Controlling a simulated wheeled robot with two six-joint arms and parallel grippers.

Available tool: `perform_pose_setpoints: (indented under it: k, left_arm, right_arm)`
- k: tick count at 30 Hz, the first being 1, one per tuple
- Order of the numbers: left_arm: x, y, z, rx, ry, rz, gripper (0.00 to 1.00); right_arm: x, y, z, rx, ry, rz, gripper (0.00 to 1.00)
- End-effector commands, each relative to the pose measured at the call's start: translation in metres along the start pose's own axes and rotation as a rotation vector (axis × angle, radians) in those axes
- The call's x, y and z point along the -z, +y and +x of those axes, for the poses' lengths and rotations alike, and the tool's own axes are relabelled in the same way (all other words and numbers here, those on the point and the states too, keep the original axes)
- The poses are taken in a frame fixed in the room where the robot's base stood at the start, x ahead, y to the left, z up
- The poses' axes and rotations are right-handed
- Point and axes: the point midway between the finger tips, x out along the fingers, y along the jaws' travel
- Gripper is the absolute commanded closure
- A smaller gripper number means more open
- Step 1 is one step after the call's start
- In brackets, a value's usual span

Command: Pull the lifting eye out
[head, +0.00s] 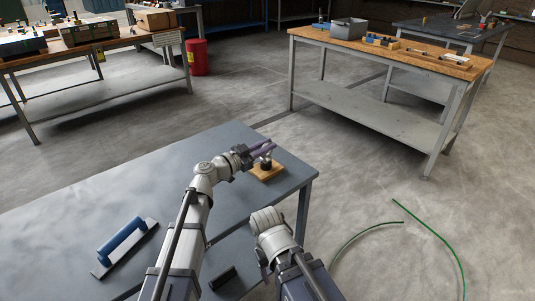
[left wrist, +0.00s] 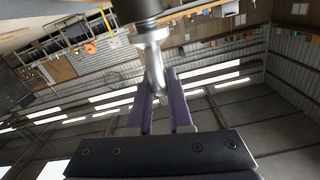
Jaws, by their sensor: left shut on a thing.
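My left gripper (head: 262,148) is over a small wooden block (head: 266,174) near the right corner of the grey table (head: 160,178). A small dark fitting (head: 266,164) stands on the block, just under the fingers. In the left wrist view my left gripper's purple fingers (left wrist: 166,104) are shut on a shiny metal piece, which looks like the lifting eye (left wrist: 151,58). Its other end meets a dark round part (left wrist: 138,10). I cannot tell how deep the eye sits in it. My right arm shows at the bottom, but its gripper is out of view.
A trowel with a blue handle (head: 122,241) lies on the left of the table. A dark block (head: 222,277) lies near the front edge. A green hose (head: 432,231) is on the floor at right. Other benches and a red bin (head: 197,57) stand farther back.

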Motion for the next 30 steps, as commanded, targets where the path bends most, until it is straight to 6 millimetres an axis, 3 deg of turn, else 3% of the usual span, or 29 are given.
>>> perform_pose_setpoints:
  k: [17,30]
  left_arm:
    - [0.006,-0.002,0.000,0.001,0.000,0.000,1.00]
    - [0.026,-0.005,0.000,0.001,0.000,0.000,1.00]
  right_arm:
    - [-0.001,0.001,-0.006,0.000,-0.001,0.002,0.36]
    - [-0.002,0.002,-0.026,0.003,-0.001,0.003,0.36]
